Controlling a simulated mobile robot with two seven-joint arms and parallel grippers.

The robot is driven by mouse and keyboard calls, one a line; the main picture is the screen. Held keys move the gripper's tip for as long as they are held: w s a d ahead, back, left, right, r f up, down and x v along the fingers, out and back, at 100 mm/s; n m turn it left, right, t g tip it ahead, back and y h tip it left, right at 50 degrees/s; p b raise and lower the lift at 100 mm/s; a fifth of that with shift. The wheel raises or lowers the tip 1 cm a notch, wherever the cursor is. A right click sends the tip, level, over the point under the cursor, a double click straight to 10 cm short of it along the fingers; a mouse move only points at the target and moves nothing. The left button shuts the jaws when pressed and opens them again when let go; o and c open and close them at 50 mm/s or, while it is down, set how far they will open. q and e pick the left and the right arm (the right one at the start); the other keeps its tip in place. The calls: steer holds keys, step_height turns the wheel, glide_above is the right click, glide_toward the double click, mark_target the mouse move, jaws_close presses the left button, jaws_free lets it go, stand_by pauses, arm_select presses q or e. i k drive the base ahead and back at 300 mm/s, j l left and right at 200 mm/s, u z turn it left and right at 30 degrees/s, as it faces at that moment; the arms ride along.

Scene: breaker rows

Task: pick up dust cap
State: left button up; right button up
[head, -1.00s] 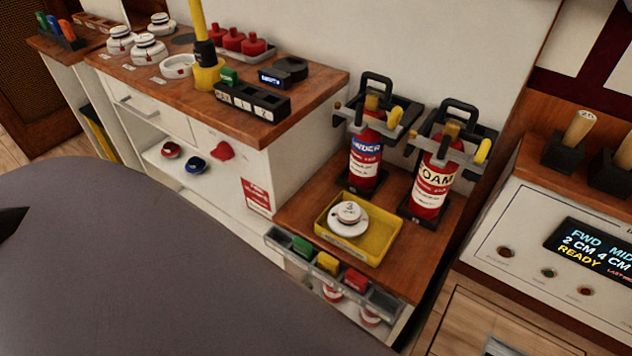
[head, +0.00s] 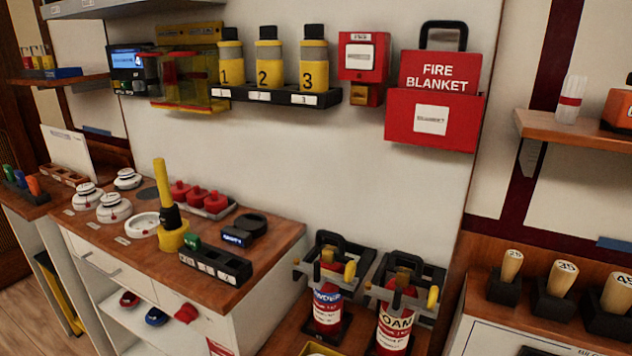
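No label in the head view names a dust cap, so I cannot tell for sure which thing it is. Three red cap-like pieces (head: 198,195) stand in a row on a pale tray on the wooden counter (head: 275,245). A small red round piece (head: 129,299) and a blue round piece (head: 156,317) lie on the open shelf below. White smoke detectors (head: 114,208) and a white ring base (head: 143,224) sit on the counter, left of a yellow pole tool (head: 172,238). Neither of my grippers is in view.
A black numbered rack (head: 215,266) and a dark device with a lit display (head: 240,232) stand on the counter. Two fire extinguishers (head: 327,310) stand lower right. Yellow bottles (head: 268,65), a red call point (head: 362,57) and a fire blanket box (head: 433,120) hang on the wall.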

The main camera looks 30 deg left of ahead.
mark_target(215, 203)
steer(key=u, duration=1.55)
steer(key=i+j, duration=0.35)
steer(key=j, duration=0.25)
steer(key=j+z, duration=0.1)
steer(key=z, duration=0.4)
steer(key=i+j+z, duration=0.1)
steer(key=z, duration=0.4)
steer(key=j, duration=0.1)
